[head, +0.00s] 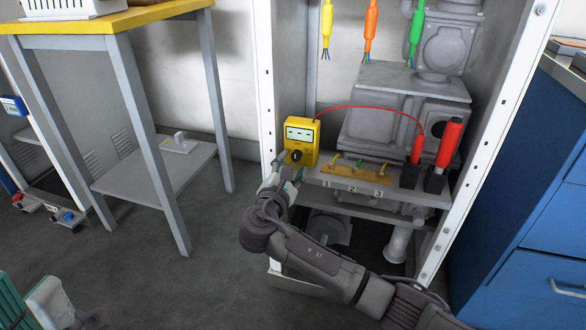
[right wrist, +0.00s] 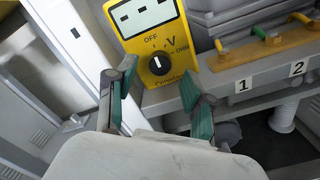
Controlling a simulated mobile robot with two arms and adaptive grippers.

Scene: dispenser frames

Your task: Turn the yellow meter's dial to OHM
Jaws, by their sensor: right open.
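The yellow meter (head: 306,141) stands upright at the left end of the cabinet shelf, a red lead running from it. Its black dial (right wrist: 158,64) shows a small white mark; OFF, V and OHM are printed above and to its right. I cannot tell exactly where the mark points. My right gripper (head: 283,166) is in front of the meter's lower part. In the right wrist view its open teal fingers (right wrist: 157,78) are on either side of the dial, with nothing clearly gripped. My left gripper (head: 38,301) is partly in view at the bottom left, cut off by the edge.
Numbered switches on an orange strip (head: 352,172) sit right of the meter. Red-handled probes (head: 449,143) stand further right. Coloured cables (head: 370,30) hang above. The cabinet's white left post (head: 264,90) is close to the meter. A yellow-topped table (head: 110,18) stands left.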

